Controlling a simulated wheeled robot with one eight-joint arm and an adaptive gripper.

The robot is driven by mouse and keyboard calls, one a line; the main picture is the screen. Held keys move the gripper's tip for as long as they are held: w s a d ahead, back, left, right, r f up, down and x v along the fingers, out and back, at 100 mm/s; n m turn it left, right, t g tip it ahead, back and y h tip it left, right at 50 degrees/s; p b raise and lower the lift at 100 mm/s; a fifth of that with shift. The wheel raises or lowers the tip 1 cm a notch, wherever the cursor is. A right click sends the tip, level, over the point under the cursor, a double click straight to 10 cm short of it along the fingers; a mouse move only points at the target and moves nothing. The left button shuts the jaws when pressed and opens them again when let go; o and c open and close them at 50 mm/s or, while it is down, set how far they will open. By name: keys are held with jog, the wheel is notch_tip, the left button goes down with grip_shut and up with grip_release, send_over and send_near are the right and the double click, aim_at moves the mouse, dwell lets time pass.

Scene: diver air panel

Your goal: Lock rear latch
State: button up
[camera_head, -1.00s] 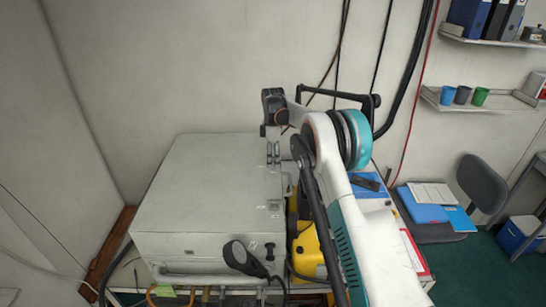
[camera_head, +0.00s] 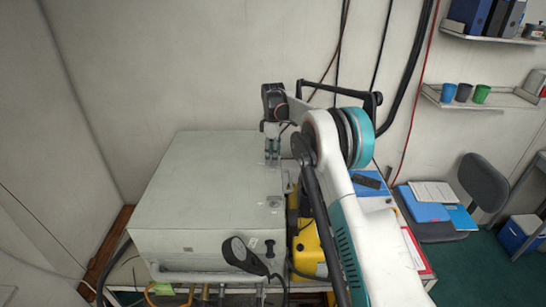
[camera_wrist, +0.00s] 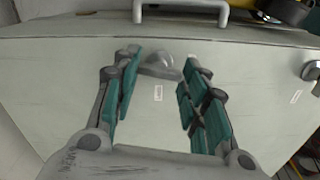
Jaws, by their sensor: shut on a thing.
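The big grey case (camera_head: 205,185) stands on a bench, its lid closed. My gripper (camera_head: 271,155) is at the rear right edge of the case top, pointing down. In the wrist view, the teal-padded fingers of my gripper (camera_wrist: 163,62) stand on either side of the rear latch (camera_wrist: 160,66), a small grey metal knob on the case's side face. They are shut on it, though contact at the tips is hard to see. The front latch (camera_head: 275,202) is further forward on the same edge; it also shows at the right in the wrist view (camera_wrist: 312,70).
A yellow case (camera_head: 308,250) stands close to the right. A black round-ended part (camera_head: 240,255) is at the front. Cables hang on the wall behind.

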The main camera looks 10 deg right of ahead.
jog(key=m+b, duration=0.2)
jog(key=m, duration=0.1)
jog(key=shift+f+m, duration=0.1)
jog(key=shift+m, duration=0.3)
jog(key=m+b, duration=0.2)
jog(key=m, duration=0.2)
jog(key=shift+m, duration=0.3)
jog(key=m+b, duration=0.1)
jog(key=m, duration=0.2)
jog(key=shift+m+b, duration=0.35)
jog(key=shift+m, duration=1.75)
jog(key=o, duration=1.1)
jog(key=shift+d, duration=0.1)
jog(key=shift+o, duration=0.2)
jog(key=shift+r, duration=0.2)
